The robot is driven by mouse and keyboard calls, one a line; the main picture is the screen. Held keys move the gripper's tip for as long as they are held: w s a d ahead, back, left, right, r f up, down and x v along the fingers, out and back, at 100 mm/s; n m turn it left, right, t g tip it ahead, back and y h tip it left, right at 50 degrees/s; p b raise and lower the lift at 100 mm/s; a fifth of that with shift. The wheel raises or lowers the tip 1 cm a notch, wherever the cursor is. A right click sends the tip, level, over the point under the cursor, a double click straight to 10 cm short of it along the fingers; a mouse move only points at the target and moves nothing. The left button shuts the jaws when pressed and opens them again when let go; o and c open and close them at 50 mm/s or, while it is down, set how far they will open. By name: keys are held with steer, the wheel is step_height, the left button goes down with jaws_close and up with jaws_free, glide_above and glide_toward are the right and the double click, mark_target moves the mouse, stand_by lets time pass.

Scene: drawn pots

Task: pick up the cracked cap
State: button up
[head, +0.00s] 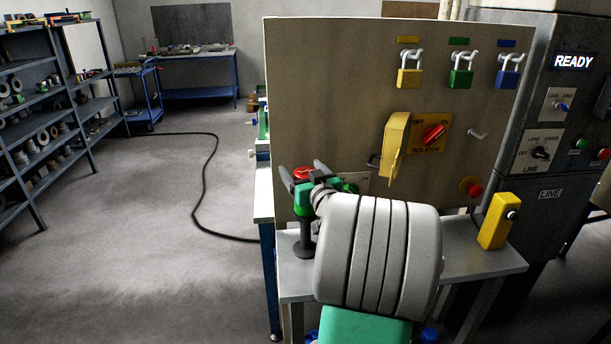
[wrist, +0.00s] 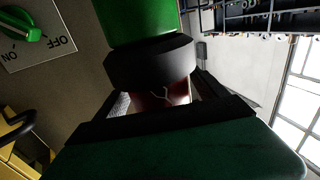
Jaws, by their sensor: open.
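The red cap (head: 303,172) is in the head view, on top of a green body on a dark post (head: 305,240). In the wrist view the cap (wrist: 158,98) shows dark red with a thin pale crack line, partly hidden behind a black collar (wrist: 150,65) under the green body (wrist: 140,22). My gripper (head: 303,179) is at the cap, its fingers apart on either side. In the wrist view the dark fingers of my gripper (wrist: 163,96) flank the cap; I cannot tell whether they touch it.
A yellow box (head: 498,220) stands on the grey bench (head: 460,262) at right. A grey cabinet (head: 560,130) is beyond. The floor at left is open, crossed by a black cable (head: 207,170).

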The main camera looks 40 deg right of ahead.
mark_target(302, 167)
steer(key=c, duration=1.4)
steer(key=shift+c, duration=0.2)
steer(key=shift+r, duration=0.5)
steer(key=r, duration=0.3)
steer(key=shift+s+a+p, duration=0.1)
steer(key=shift+a+p, duration=0.1)
steer(key=shift+p, duration=0.15)
steer(key=a+r, duration=0.1)
steer(key=s+a+r+p, duration=0.1)
steer(key=r, duration=0.1)
steer(key=a+r, duration=0.1)
steer(key=shift+s+a+r+p, duration=0.1)
steer(key=shift+s+r+p, duration=0.3)
steer(key=s+a+r, duration=0.4)
steer(key=s+a, duration=0.1)
steer(key=a, duration=0.3)
steer(key=shift+a+r, duration=0.15)
steer(key=shift+a, duration=0.25)
